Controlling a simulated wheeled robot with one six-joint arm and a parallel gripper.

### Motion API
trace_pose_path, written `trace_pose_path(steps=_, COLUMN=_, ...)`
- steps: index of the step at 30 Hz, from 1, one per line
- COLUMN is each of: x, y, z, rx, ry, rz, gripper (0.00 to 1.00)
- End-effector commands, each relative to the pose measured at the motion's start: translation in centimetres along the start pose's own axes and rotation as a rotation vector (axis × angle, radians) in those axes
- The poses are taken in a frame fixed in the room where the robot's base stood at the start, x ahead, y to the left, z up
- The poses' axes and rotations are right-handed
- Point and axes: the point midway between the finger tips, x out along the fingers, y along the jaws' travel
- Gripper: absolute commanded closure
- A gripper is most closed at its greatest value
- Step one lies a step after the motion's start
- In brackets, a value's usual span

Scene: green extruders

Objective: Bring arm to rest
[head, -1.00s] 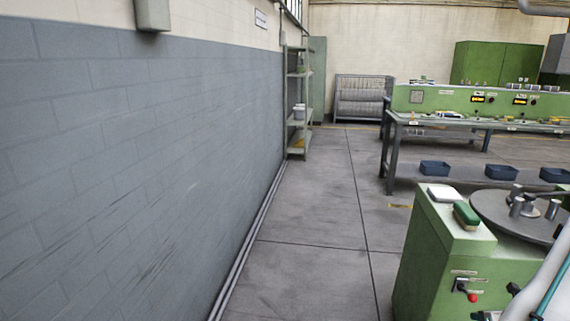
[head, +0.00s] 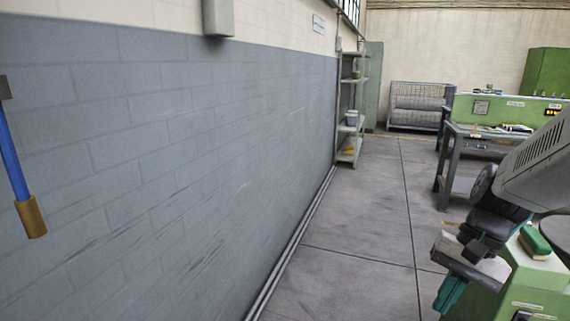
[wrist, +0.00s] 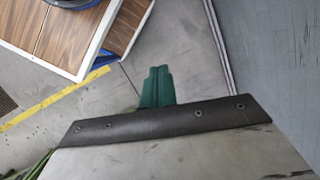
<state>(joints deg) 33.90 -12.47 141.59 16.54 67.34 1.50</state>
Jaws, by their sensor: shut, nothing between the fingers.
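My gripper (head: 450,294) has dark teal fingers and hangs at the lower right of the head view, in front of the green machine. In the wrist view the fingers of my gripper (wrist: 157,87) are together and empty, pointing over the grey floor. Part of my grey arm shows at the right edge of the head view, bent down to the gripper. The gripper appears clear of other things in the wrist view.
A green machine (head: 522,283) stands at the lower right, partly hidden by my arm. A grey-blue wall (head: 170,170) fills the left. A shelf (head: 350,110) stands at its far end. The floor (head: 365,215) between is clear. A white-edged brown panel (wrist: 62,35) shows in the wrist view.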

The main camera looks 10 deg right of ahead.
Motion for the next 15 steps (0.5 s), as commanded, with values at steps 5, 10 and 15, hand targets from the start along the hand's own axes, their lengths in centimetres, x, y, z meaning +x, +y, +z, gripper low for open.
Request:
trace_pose_path(steps=5, x=-1.6, y=-0.9, z=5.4, rx=-0.327, ry=0.101, rz=0.203, gripper=1.00)
trace_pose_path(steps=10, x=-2.9, y=-1.9, z=9.1, rx=-0.571, ry=0.226, rz=0.306, gripper=1.00)
trace_pose_path(steps=15, x=-3.6, y=-3.6, z=11.8, rx=-0.725, ry=0.312, rz=0.291, gripper=1.00)
